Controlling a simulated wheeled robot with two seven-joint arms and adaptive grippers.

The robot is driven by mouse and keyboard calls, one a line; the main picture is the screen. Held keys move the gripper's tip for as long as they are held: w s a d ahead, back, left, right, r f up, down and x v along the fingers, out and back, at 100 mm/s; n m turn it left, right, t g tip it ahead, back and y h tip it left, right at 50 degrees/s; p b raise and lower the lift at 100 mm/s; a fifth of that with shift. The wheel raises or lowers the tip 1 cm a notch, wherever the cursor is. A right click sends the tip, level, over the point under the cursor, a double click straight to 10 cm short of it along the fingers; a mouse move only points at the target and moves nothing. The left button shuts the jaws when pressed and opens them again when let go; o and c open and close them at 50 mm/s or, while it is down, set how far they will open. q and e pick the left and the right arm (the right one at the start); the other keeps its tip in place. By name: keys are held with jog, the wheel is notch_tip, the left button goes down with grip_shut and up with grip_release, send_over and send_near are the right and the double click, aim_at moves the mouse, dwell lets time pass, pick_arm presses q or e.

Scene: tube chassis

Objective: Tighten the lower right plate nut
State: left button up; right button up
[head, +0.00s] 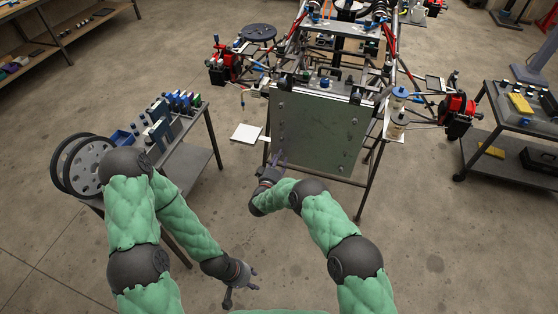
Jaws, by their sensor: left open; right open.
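A grey-green plate (318,135) hangs upright at the near end of the tube chassis. Small dots that look like nuts show along its left and right edges. The lower right plate nut (342,167) is a tiny spot near the plate's lower right corner; its tightness cannot be seen. My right gripper (277,160) is open, at the plate's lower left corner in the picture, left of that nut; whether it touches the plate cannot be told. My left gripper (242,288) is open and empty, low over the floor, well below the plate.
A tool table (215,135) with several blue and grey items and dark discs stands left. A small white board (246,133) sits left of the plate. A dark cart (510,135) with a yellow item stands right. The floor right of my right arm is clear.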

grip_shut()
dwell(0.4)
jog(key=shift+a+f+m+b, duration=0.1)
jog(key=shift+m+b, duration=2.6)
jog(key=shift+m, duration=3.4)
jog(key=shift+a+f+m+b, duration=0.1)
jog(key=shift+m+b, duration=2.55)
jog(key=shift+m, duration=3.45)
